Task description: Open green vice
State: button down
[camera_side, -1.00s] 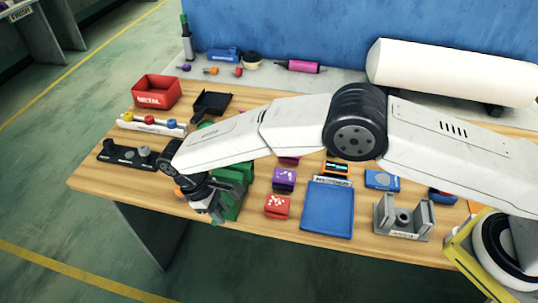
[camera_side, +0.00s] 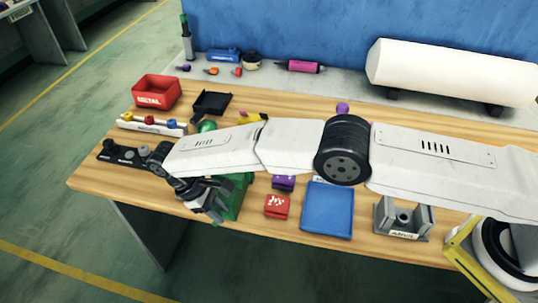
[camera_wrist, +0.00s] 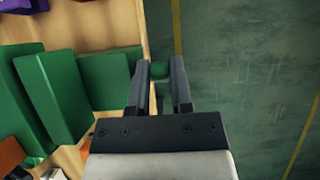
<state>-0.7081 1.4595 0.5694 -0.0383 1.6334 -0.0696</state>
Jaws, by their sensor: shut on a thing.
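The green vice (camera_side: 235,192) sits at the front edge of the wooden table, partly hidden behind my arm and gripper in the side view. In the wrist view its green blocks (camera_wrist: 55,95) fill the left side. My gripper (camera_wrist: 159,72) has its two dark fingers around a small green handle end (camera_wrist: 159,70) of the vice, just past the table edge. In the side view my gripper (camera_side: 214,208) is at the vice's front, and the handle is hard to make out there.
A red dice-like block (camera_side: 277,206) and a blue tray (camera_side: 328,210) stand right of the vice. A black holder (camera_side: 120,152) and a red metal bin (camera_side: 156,91) are to the left. The floor beyond the front edge is clear.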

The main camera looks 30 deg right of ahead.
jog(key=shift+w, duration=0.1)
jog(key=c, duration=0.8)
grip_release()
jog(key=shift+a+r, duration=0.1)
jog(key=shift+r, duration=0.1)
jog(key=shift+v, duration=1.55)
notch_tip(320, 180, up, 7)
jog(key=shift+f, duration=0.2)
